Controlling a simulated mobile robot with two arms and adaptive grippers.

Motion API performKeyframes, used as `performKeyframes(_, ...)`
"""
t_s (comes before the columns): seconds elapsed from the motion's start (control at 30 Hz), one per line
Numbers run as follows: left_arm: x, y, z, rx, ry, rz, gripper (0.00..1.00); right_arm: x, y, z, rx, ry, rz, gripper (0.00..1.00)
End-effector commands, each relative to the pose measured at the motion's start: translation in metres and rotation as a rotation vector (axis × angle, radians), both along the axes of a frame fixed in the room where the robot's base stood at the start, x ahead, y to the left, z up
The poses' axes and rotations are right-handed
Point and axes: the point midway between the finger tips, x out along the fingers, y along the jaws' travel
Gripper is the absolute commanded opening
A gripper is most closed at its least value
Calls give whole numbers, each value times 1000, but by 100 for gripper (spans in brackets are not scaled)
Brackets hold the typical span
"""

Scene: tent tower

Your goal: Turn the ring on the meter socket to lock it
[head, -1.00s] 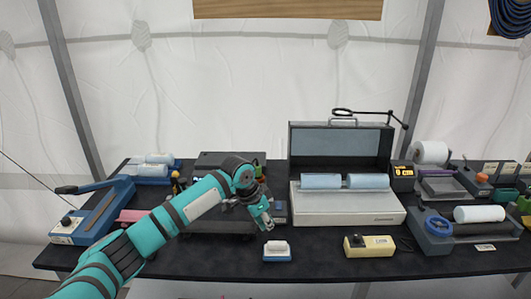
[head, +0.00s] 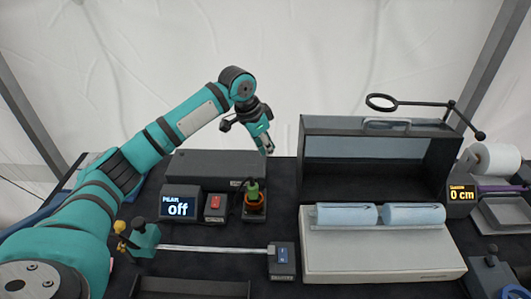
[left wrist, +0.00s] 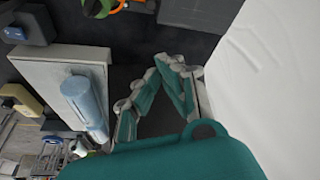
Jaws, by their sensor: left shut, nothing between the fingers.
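The meter socket (head: 254,214) is a small dark block on the black table. An orange ring (head: 255,203) sits on it, around the base of a green plug (head: 253,186) that stands upright. Part of the orange ring also shows at the top edge of the left wrist view (left wrist: 112,6). My left gripper (head: 267,149) is shut and empty, pointing down, above and behind the socket and apart from it. In the left wrist view its fingers (left wrist: 166,66) come together with nothing between them. My right gripper is not in view.
Left of the socket are a red switch (head: 215,206) and a display reading "off" (head: 179,207). A large open-lidded case (head: 385,255) with blue rolls stands right.

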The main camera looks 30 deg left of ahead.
Motion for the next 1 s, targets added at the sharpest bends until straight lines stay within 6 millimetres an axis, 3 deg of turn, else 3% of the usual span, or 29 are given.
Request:
performKeyframes(0.1,0,-1,-2,2,3,-2,0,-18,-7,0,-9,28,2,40)
performKeyframes(0.27,5,-4,-19,3,6,-3,0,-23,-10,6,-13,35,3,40)
performKeyframes(0.63,25,-21,-92,2,5,-1,0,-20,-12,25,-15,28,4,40)
performKeyframes(0.8,5,-3,-92,6,3,-1,0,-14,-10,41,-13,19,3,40)
performKeyframes(1.0,-6,4,-94,2,2,-2,0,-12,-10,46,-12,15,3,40)
